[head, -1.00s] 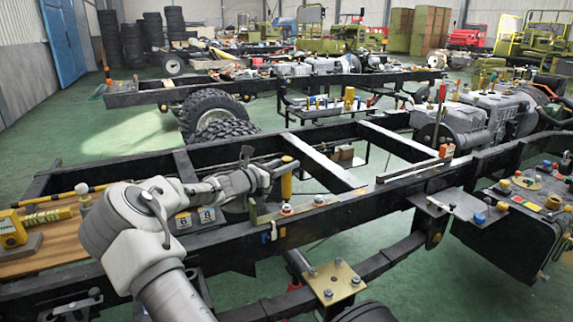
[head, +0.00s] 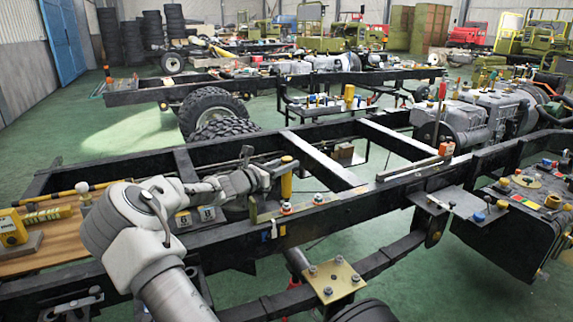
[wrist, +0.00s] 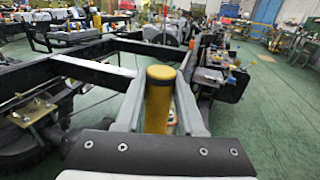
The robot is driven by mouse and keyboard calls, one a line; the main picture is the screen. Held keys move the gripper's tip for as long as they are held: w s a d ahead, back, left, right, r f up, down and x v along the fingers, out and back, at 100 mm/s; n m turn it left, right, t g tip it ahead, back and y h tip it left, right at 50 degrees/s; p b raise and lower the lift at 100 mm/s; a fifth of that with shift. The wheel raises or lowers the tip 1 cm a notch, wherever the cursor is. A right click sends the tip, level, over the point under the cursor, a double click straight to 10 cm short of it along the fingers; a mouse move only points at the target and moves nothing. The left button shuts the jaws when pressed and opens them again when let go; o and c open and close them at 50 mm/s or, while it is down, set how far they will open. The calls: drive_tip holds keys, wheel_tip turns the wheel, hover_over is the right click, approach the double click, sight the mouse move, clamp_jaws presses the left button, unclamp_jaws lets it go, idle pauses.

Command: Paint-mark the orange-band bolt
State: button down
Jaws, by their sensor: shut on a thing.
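My gripper (head: 281,172) is shut on an upright yellow marker (head: 286,184), held above the near chassis rail (head: 345,210). In the wrist view the marker (wrist: 157,105) stands between the two grey fingers of my gripper (wrist: 160,85), with its lower end hidden.
A brass plate with several bolts (head: 334,280) sits below the rail. A wooden bench (head: 60,238) with a yellow device (head: 12,231) is at the left. A dark bracket (head: 445,202) and a cluttered black box (head: 520,232) are at the right. Crossmembers (head: 325,162) span the frame behind.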

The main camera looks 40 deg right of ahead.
drive_tip(key=shift+f, duration=0.35)
idle(0.5)
drive_tip(key=shift+r+p, duration=0.85)
drive_tip(key=shift+r, duration=0.2)
wheel_tip(320, 180, up, 5)
drive_tip(key=p, duration=0.4)
